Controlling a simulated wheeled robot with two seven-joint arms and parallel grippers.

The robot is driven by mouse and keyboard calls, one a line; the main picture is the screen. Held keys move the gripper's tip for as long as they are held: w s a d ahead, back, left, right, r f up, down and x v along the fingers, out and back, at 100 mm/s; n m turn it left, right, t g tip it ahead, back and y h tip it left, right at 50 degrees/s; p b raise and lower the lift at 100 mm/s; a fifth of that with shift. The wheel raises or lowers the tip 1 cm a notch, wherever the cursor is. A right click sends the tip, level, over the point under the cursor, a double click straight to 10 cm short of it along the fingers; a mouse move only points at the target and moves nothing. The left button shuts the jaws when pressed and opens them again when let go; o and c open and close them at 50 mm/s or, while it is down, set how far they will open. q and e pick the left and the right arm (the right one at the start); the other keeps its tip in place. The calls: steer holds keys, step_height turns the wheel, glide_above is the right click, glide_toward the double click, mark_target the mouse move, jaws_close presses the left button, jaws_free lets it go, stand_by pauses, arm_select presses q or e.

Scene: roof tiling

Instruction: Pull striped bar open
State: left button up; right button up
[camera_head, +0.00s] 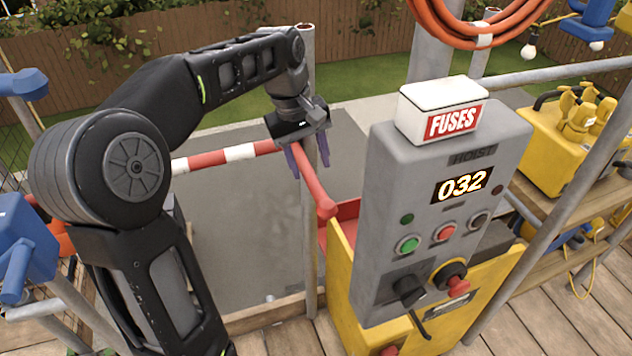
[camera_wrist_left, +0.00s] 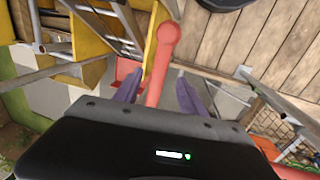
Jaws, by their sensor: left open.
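The red and white striped bar (camera_head: 240,153) lies across the gap at mid height, left of the grey hoist panel. A red handle (camera_head: 314,190) with a round knob sticks out from it toward the camera. My left gripper (camera_head: 309,164) is open, its purple fingers pointing down around the red handle near the bar. In the left wrist view the red handle (camera_wrist_left: 162,70) runs between the two open fingers (camera_wrist_left: 160,92), with visible space to each side. I cannot tell whether either finger touches it. My right gripper is not in view.
The grey hoist control panel (camera_head: 430,200) with a FUSES box (camera_head: 441,110) stands close right of the gripper, on a yellow body (camera_head: 352,290). A vertical grey pole (camera_head: 309,240) stands behind the gripper. Yellow tool cases (camera_head: 570,130) sit on a shelf at right.

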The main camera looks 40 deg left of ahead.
mark_target(315, 185)
arm_select(q)
steer(key=f, duration=0.4)
steer(key=w+f, duration=0.1)
steer(key=f, duration=0.1)
steer(key=shift+d+f+p, duration=0.35)
steer(key=shift+d, duration=0.05)
steer(key=shift+c, duration=0.4)
jaws_close()
stand_by(0.6)
